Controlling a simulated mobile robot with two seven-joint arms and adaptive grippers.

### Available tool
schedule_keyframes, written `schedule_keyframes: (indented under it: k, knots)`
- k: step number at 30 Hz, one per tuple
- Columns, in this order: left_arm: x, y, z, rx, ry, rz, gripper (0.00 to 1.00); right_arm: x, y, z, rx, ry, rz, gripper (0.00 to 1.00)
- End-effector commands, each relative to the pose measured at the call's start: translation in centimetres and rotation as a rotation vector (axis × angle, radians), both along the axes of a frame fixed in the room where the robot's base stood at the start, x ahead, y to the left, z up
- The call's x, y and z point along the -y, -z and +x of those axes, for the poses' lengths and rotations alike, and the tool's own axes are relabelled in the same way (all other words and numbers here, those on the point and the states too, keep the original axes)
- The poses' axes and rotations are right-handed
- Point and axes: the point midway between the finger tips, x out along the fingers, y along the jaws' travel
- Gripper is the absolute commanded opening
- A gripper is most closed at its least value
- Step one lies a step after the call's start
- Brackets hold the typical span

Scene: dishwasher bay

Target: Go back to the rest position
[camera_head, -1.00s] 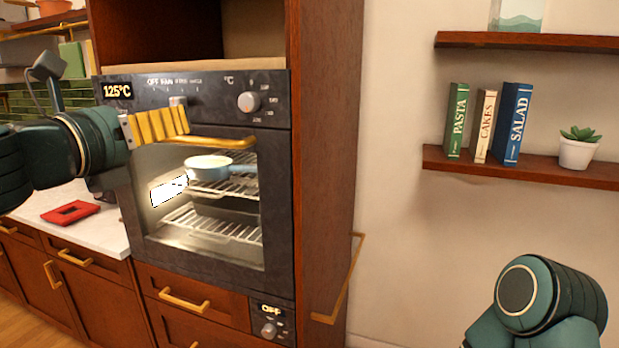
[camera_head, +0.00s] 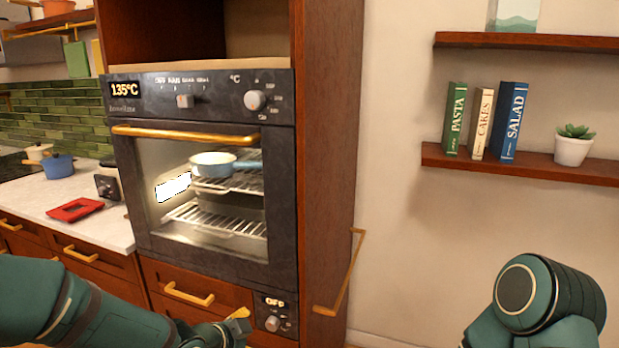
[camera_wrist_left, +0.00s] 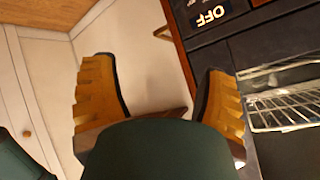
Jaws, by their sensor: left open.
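My left arm comes in at the lower left of the head view. Its gripper (camera_head: 238,318) is low in front of the drawers below the oven, mostly cut off by the lower edge. In the left wrist view the two yellow fingers of the gripper (camera_wrist_left: 160,68) are spread apart with nothing between them. My right arm shows only as a green joint at the lower right; its gripper is out of view. The oven (camera_head: 120,200) is closed, lit, and shows 135°C. A light-blue saucepan (camera_head: 213,162) stands on its upper rack.
A gold oven handle (camera_head: 185,133) and drawer handles (camera_head: 188,294) stick out near my left arm. A gold side handle (camera_head: 345,272) is at the cabinet edge. The counter (camera_head: 110,228) holds a red item (camera_head: 75,209). Shelves (camera_head: 520,164) hang at right.

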Motion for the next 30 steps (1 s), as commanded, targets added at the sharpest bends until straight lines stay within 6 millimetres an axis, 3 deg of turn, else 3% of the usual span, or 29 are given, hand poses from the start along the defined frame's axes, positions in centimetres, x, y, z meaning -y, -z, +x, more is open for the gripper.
schedule_keyframes:
  k: [1,6,9,12,15,18,30]
  knots:
    - [0.6,3.7,-1.6,-0.139,-0.085,-0.077,0.74,0.0,0.0,0.0,0.000,0.000,0.000,0.00]
    - [1.6,13.5,-7.9,-0.562,-0.442,-0.284,0.74,0.0,0.0,0.0,0.000,0.000,0.000,0.00]
    - [2.0,17.6,-12.0,-0.765,-0.653,-0.352,0.74,0.0,0.0,0.0,0.000,0.000,0.000,0.00]
    - [2.1,20.4,-15.5,-0.911,-0.829,-0.385,0.74,0.0,0.0,0.0,0.000,0.000,0.000,0.00]
    - [2.1,22.0,-17.8,-0.996,-0.948,-0.396,0.74,0.0,0.0,0.0,0.000,0.000,0.000,0.00]
    - [2.0,22.6,-18.9,-1.035,-1.008,-0.401,0.74,0.0,0.0,0.0,0.000,0.000,0.000,0.00]
    - [2.0,22.7,-19.0,-1.039,-1.018,-0.403,0.74,0.0,0.0,0.0,0.000,0.000,0.000,0.00]
